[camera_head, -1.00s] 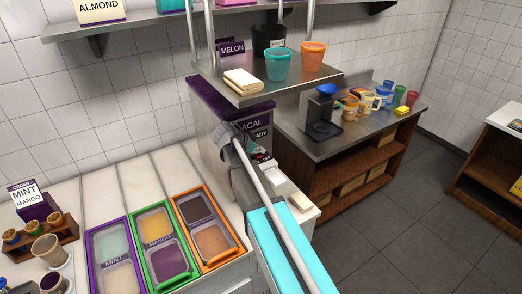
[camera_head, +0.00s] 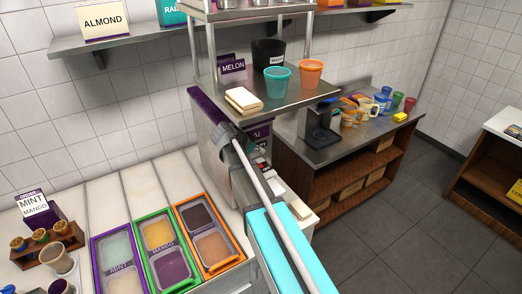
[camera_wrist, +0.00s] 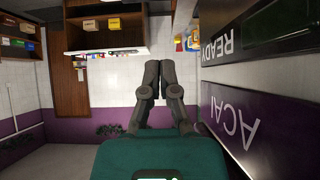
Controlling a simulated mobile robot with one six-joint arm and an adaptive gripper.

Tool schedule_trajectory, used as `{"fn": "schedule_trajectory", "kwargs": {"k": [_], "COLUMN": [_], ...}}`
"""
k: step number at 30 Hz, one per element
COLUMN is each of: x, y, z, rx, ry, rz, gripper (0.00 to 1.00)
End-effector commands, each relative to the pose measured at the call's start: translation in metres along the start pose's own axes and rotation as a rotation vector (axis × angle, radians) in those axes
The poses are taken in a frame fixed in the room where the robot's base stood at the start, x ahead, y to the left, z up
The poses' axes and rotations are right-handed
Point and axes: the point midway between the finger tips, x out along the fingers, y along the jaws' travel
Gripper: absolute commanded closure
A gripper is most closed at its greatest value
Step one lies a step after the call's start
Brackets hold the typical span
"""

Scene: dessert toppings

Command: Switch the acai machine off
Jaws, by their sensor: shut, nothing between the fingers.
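The acai machine (camera_head: 212,150) stands at the back of the white counter, a tall grey body with a purple top band. Its front label and display are mostly hidden behind my arm in the head view. In the wrist view its purple ACAI panel (camera_wrist: 232,117) and dark READY display (camera_wrist: 265,35) run along the right side. My gripper (camera_wrist: 159,80) is shut and empty, with its dark fingers together. It is in front of the machine's face, left of the panel in the wrist view, with a gap showing.
A metal shelf (camera_head: 290,92) with teal and orange cups overhangs the machine. Topping tubs (camera_head: 160,238) in coloured frames sit in the counter. A dark coffee maker (camera_head: 322,130) and several mugs stand on the side counter at right. Open floor lies beyond.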

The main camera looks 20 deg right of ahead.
Motion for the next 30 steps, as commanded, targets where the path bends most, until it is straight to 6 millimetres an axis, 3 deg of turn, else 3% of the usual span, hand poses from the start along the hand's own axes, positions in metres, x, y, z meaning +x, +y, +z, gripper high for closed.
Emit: {"fn": "schedule_trajectory", "kwargs": {"k": [18, 30], "x": [-0.064, -0.082], "y": [0.000, 0.000], "z": [-0.018, -0.021], "rx": [0.000, 0.000], "ry": [0.000, 0.000], "rz": [0.001, 0.000], "gripper": [1.00, 1.00]}}
